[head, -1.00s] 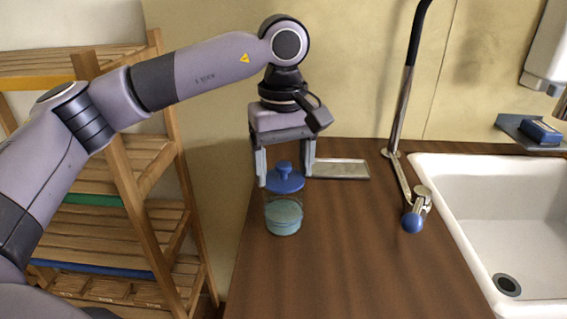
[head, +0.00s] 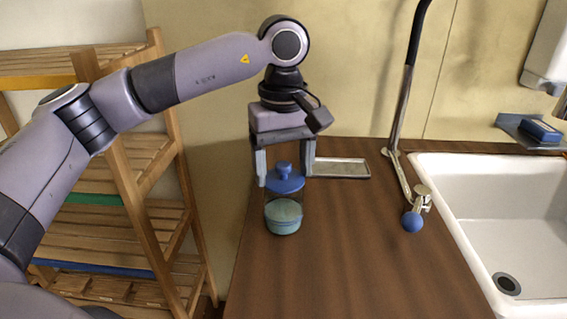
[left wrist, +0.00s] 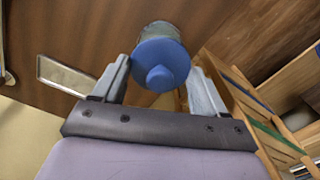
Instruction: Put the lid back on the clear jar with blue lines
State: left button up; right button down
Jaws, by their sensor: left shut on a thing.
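The blue lid (head: 285,182) with a round knob is between the fingers of my left gripper (head: 285,172), which is shut on it. The lid is level, directly over the clear jar (head: 284,217), which stands upright on the counter and looks teal in its lower part. I cannot tell whether the lid touches the rim. Blue lines on the jar are too small to make out. In the left wrist view, the lid (left wrist: 160,65) is between the finger ends and hides most of the jar (left wrist: 161,29). My right gripper is not in view.
A shallow metal tray (head: 340,168) lies behind the jar. A tap with a blue ball (head: 412,221) is to the right, beside the white sink (head: 480,225). A wooden shelf (head: 130,200) stands left of the counter. The brown counter (head: 345,270) in front is clear.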

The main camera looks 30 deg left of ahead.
pick_arm(q)
jog(key=shift+f, duration=0.1)
dwell(0.7)
jog(key=o, duration=1.1)
jog(key=shift+c, duration=0.2)
jog(key=shift+r+p, duration=2.7)
jog(key=shift+r, duration=0.85)
grip_shut()
